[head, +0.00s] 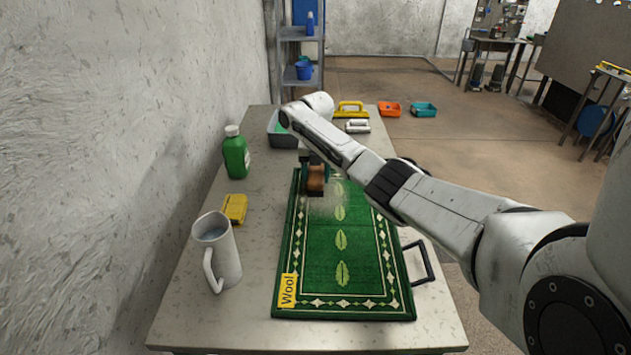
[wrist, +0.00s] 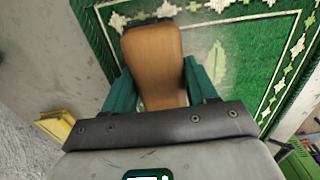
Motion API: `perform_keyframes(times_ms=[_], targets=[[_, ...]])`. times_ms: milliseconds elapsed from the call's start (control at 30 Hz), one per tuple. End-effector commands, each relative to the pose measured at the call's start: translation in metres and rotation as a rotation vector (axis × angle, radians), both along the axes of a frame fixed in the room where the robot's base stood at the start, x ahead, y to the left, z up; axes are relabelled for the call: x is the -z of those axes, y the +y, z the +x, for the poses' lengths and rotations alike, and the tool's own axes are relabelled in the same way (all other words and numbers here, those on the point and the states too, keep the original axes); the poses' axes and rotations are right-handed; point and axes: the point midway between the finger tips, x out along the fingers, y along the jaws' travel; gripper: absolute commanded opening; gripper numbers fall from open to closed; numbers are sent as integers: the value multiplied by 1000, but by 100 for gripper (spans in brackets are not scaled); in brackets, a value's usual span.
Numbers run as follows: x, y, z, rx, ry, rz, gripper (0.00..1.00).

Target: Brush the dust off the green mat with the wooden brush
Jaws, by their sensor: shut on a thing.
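The green mat (head: 318,258) lies on the table, with white leaf patterns and a yellow "Wool" tag (head: 288,290) at its near left corner. My gripper (head: 316,176) is over the far left part of the mat, shut on the wooden brush (head: 315,182). In the wrist view the brown brush (wrist: 153,62) sits between my two teal fingers (wrist: 156,88). A pale haze of dust (head: 326,207) shows on the mat beside and in front of the brush. The bristles are mostly hidden, so I cannot tell whether they touch the mat.
A white pitcher (head: 217,250), a yellow block (head: 234,208) and a green bottle (head: 235,153) stand left of the mat. A black handle (head: 420,262) is at the right edge.

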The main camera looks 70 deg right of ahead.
Motion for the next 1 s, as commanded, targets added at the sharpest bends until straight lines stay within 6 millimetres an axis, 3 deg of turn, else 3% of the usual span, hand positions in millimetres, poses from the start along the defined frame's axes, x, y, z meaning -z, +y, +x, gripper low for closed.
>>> perform_keyframes(times_ms=[33, 600, 1000], targets=[[7, -3, 1, 2, 1, 0, 0], [6, -29, 10, 3, 0, 1, 0], [-2, -27, 9, 0, 1, 4, 0]])
